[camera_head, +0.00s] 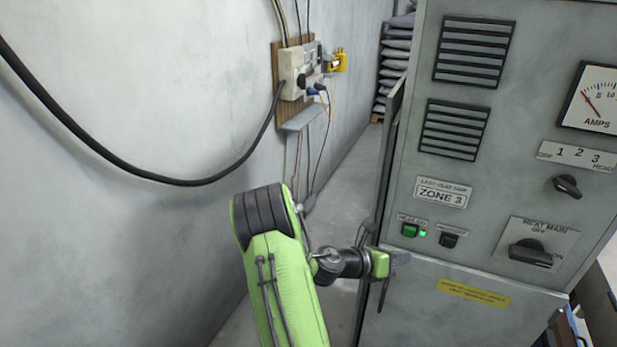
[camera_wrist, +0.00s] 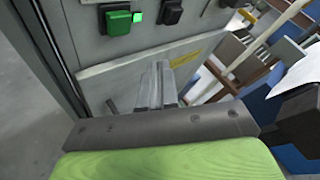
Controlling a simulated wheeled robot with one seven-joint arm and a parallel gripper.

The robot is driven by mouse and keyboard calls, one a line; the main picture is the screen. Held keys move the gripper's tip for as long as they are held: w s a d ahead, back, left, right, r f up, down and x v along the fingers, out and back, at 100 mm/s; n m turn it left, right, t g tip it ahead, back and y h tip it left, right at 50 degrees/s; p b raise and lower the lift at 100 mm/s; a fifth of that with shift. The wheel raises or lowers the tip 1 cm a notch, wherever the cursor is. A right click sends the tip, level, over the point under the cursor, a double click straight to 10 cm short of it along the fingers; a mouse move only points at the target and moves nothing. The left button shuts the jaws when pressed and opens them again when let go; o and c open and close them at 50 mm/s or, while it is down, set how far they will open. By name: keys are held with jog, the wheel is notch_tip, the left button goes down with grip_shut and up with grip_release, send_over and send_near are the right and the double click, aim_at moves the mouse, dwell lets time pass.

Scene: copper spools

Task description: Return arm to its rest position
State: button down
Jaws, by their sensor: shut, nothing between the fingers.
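My green arm reaches up from the bottom of the head view, and my gripper (camera_head: 402,257) is in front of the grey cabinet (camera_head: 400,310), below its green button (camera_head: 409,230). In the wrist view my gripper (camera_wrist: 159,72) has its two fingers side by side, shut and empty. The green button (camera_wrist: 118,20) shows beyond and to the left of the fingers, with a lit green lamp beside it and a black switch (camera_wrist: 172,12) to its right. A gap between fingertips and cabinet is hard to judge.
A wall box (camera_head: 292,72) with cables and a yellow padlock (camera_head: 340,62) hangs on the left wall. A thick black cable sags across that wall. Sacks (camera_head: 396,60) are stacked at the back. Shelving with blue bins stands right of the cabinet. Floor shows between wall and cabinet.

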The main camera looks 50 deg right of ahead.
jog(key=w+a+r+m+t+y+b, duration=0.1)
jog(key=w+a+r+m+t+y, duration=0.15)
jog(key=w+a+m+t, duration=0.6)
jog(key=w+a+r+m+t+y+b, duration=0.1)
jog(key=w+a+m+y, duration=0.35)
jog(key=a, duration=0.85)
jog(key=s+a+r+m+t+y, duration=0.2)
jog(key=a, duration=0.8)
jog(key=s+a+r+m+t+y+b, duration=0.1)
jog(key=s+a+r+m+y, duration=0.1)
jog(key=a, duration=0.9)
jog(key=shift+s+a+r+t+y, duration=0.2)
jog(key=shift+s+r+t+y, duration=0.15)
jog(key=shift+s+r+y, duration=0.4)
